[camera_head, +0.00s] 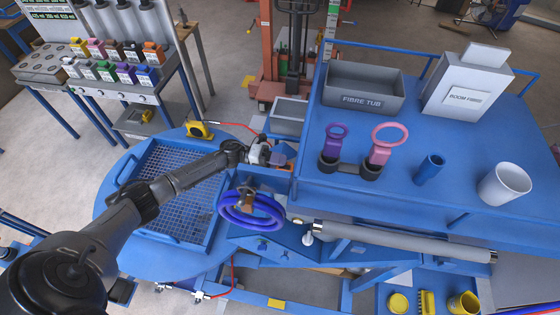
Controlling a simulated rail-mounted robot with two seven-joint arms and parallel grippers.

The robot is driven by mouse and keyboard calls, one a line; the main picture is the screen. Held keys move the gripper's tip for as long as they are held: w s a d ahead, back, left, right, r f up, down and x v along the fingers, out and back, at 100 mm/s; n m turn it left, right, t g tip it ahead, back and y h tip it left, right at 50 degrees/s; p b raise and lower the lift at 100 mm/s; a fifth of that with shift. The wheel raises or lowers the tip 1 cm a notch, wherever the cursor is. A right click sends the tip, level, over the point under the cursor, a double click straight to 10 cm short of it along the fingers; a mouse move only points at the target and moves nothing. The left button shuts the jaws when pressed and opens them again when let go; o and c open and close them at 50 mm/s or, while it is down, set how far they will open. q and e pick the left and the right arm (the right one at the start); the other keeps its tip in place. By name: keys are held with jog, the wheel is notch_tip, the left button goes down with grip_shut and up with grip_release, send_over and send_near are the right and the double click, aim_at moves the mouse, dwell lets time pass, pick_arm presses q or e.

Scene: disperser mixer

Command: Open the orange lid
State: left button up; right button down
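My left arm reaches in from the lower left across the blue grated hatch. My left gripper (276,156) is at the near-left corner of the blue platform, by a grey open box. A small orange part (286,168) shows just below and beside the gripper, partly hidden by it. I cannot tell whether this is the orange lid, or whether the gripper touches it. The fingers are too small and covered to tell open from shut. My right gripper is not in view.
The blue platform (330,197) carries a grey fibre tub (362,90), a purple scoop (333,143), a pink scoop (386,143), a blue cup (429,169) and a white bucket (504,184). Coloured containers (110,50) stand on a rack at upper left.

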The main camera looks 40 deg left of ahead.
pick_arm(q)
jog(key=shift+o, duration=0.8)
jog(key=shift+r, duration=0.1)
jog(key=shift+a, duration=0.15)
jog(key=b+v, duration=0.4)
jog(key=v, duration=0.9)
jog(key=shift+s+a, duration=0.15)
jog(key=shift+a, duration=0.05)
